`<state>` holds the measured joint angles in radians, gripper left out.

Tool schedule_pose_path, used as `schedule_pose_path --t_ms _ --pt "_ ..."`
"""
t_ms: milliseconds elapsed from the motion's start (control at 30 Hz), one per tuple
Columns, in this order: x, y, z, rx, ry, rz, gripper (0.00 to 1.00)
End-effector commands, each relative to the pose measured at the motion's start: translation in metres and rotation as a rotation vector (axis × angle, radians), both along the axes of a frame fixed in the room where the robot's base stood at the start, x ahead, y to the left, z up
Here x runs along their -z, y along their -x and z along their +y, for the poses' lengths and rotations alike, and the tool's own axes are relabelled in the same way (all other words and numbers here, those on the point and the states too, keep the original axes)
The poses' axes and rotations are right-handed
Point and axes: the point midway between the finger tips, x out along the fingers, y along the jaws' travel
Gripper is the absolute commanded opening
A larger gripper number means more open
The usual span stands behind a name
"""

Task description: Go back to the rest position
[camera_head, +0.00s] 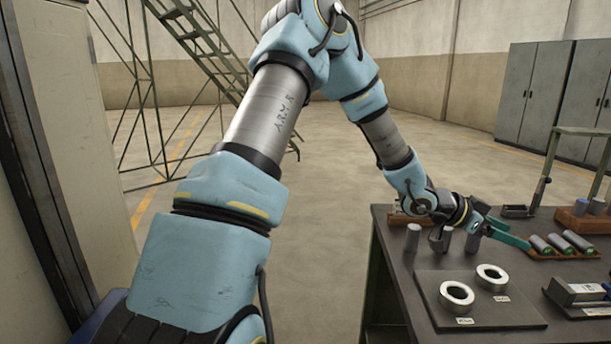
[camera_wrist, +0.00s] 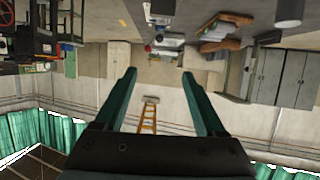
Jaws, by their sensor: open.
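My gripper (camera_head: 508,232) is over the far part of the dark table (camera_head: 395,265), at the end of my blue and silver arm, which reaches up and then down to the right. In the wrist view my gripper (camera_wrist: 159,73) shows two green fingers spread wide with nothing between them. Several grey cylinders stand on the table close to my wrist, such as the left one (camera_head: 413,238). Whether the gripper touches anything on the table cannot be told.
Two metal rings (camera_head: 457,296) lie on a dark plate (camera_head: 430,300). A tray of green-ended cylinders (camera_head: 555,243) lies right of the gripper. A metal stand (camera_head: 548,165) rises behind. Grey cabinets (camera_head: 535,95) stand at back right, green stairs (camera_head: 200,45) at back left. The middle floor is clear.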

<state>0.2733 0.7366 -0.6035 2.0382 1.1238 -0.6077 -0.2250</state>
Motion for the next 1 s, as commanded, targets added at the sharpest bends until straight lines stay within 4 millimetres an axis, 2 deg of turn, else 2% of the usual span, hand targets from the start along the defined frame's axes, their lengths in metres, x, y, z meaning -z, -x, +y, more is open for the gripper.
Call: schedule_pose_path --t_ms 367,467,667,767,867,1000 --pt "0.024 -0.033 0.040 -0.135 -0.125 -0.012 0.72" --pt "0.033 -0.045 0.058 -0.193 -0.175 -0.013 0.72" --pt "0.054 -0.075 0.116 -0.356 -0.313 -0.005 0.72" --pt "0.066 -0.089 0.158 -0.466 -0.402 0.013 0.72" --pt "0.078 -0.101 0.218 -0.617 -0.512 0.050 0.72" --pt "0.093 -0.097 0.320 -0.868 -0.677 0.163 0.72"
